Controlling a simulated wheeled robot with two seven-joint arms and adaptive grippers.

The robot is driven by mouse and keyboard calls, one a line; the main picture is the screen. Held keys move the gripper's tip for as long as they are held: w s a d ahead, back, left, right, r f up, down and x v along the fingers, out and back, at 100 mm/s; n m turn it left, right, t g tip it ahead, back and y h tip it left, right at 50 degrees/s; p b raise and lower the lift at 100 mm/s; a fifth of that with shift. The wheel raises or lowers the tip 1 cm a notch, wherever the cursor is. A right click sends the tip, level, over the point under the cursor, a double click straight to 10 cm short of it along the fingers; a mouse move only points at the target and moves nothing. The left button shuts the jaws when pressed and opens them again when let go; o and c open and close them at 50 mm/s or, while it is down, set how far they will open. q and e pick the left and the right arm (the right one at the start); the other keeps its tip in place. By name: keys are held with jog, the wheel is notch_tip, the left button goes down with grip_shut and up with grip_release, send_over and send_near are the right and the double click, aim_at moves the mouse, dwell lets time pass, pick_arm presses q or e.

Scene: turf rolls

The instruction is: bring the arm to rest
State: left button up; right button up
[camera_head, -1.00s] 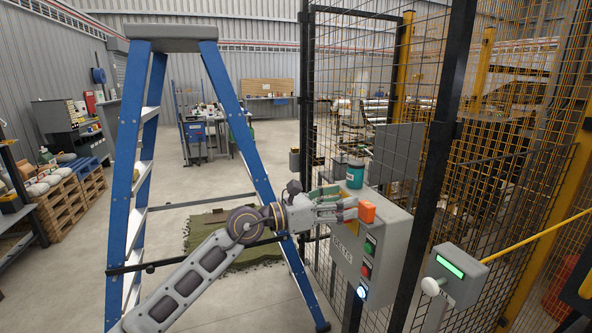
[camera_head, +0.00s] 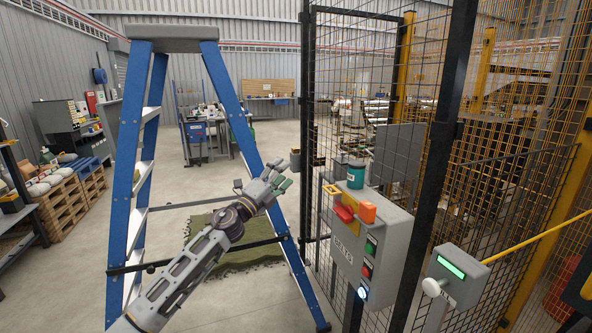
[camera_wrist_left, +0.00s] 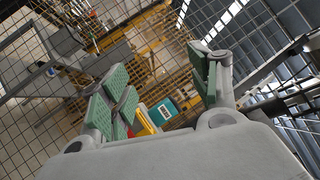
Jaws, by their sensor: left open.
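My left arm comes in from the lower left in the head view. Its gripper (camera_head: 280,176) is raised in front of the blue stepladder's right leg, left of the grey control box (camera_head: 372,240), and apart from it. In the left wrist view the gripper's green-padded fingers (camera_wrist_left: 165,88) are spread with nothing between them in their grip. Beyond them the teal cylinder (camera_wrist_left: 164,112) shows. My right gripper is not in view.
The control box carries a red handle (camera_head: 343,211), an orange block (camera_head: 367,212), buttons and a teal can (camera_head: 355,175). A mesh fence (camera_head: 395,60) stands behind it. The blue stepladder (camera_head: 128,170) stands close to my arm. A green turf mat (camera_head: 215,262) lies on the floor.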

pick_arm(q)
jog(key=w+a+f+n+y, duration=0.5)
jog(key=a+f+n, duration=0.35)
jog(key=f, duration=0.35)
jog(key=w+a+f+n+y, duration=0.4)
jog(key=a+f+n+y, duration=0.25)
jog(key=a+f, duration=0.35)
jog(key=s+a+f+n+g+y, duration=0.1)
jog(key=s+a+f+n+g, duration=0.2)
jog(key=f, duration=0.9)
jog(key=s+a+f+n+g+y, duration=0.1)
jog(key=s+a+f+n, duration=0.3)
jog(key=f, duration=0.8)
jog(key=s+a+f+g+y, duration=0.15)
jog(key=s+f, duration=0.35)
jog(key=f, duration=0.7)
jog(key=s+a+f+n+g, duration=0.25)
jog(key=s+f+g, duration=0.35)
jog(key=s+f, duration=2.1)
jog(key=s+d+f+g, duration=0.1)
jog(key=s+f, duration=0.2)
jog(key=s, duration=1)
jog(key=s+d+f+g, duration=0.1)
jog(key=s+f+g, duration=0.1)
jog(key=s, duration=1.1)
jog(key=s+d+f+n+g, duration=0.1)
jog(key=s+f, duration=0.2)
jog(key=s, duration=1)
jog(key=shift+s+d+f+h, duration=0.2)
jog(key=shift+d+f+h, duration=0.1)
